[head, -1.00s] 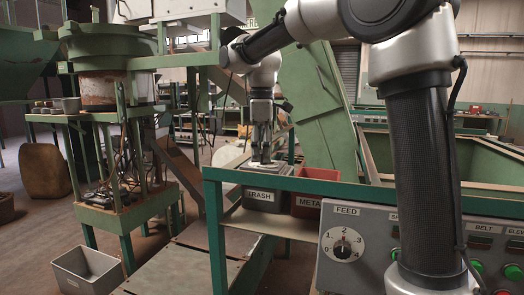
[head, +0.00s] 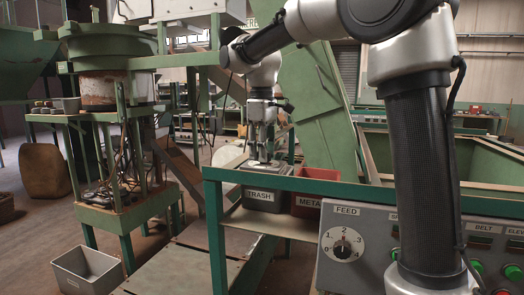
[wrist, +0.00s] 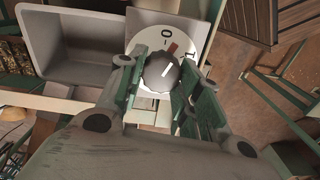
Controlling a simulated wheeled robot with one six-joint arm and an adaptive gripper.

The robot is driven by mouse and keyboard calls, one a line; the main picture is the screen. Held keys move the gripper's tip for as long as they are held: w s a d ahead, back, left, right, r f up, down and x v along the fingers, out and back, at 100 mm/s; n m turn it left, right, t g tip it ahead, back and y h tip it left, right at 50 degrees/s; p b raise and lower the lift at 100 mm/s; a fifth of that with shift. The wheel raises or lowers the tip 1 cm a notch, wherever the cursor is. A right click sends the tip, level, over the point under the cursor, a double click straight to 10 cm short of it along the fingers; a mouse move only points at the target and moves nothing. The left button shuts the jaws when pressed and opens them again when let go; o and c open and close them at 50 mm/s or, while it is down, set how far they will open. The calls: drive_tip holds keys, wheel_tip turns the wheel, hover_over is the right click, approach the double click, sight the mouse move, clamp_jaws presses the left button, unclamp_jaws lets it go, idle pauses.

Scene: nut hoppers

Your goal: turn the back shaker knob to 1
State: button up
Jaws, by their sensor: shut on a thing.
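In the wrist view a dark round knob (wrist: 161,72) with a white pointer line sits between my gripper's fingers. Its pale dial plate (wrist: 147,24) shows a 0 at the top, a red mark and a 1 at the right. The pointer line slants up and right, roughly between the 0 and the 1. My gripper (wrist: 158,80) is shut on the knob, with green-padded fingers on both sides. In the head view my gripper (head: 261,150) points down behind the TRASH bin (head: 262,197), and the knob is hidden there.
A grey bin (wrist: 76,52) lies left of the dial in the wrist view. In the head view a red METAL bin (head: 306,206) stands beside the TRASH bin, behind a green rail (head: 300,184). The front panel carries a FEED knob (head: 343,248). A grey crate (head: 88,272) is on the floor.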

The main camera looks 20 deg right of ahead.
drive_tip(key=m, duration=0.3)
drive_tip(key=shift+m, duration=0.4)
drive_tip(key=shift+w+d+m, duration=0.1)
drive_tip(key=shift+d+m, duration=0.05)
drive_tip(key=shift+m, duration=1.65)
drive_tip(key=o, duration=1)
drive_tip(key=shift+o, duration=0.2)
wheel_tip(320, 180, up, 12)
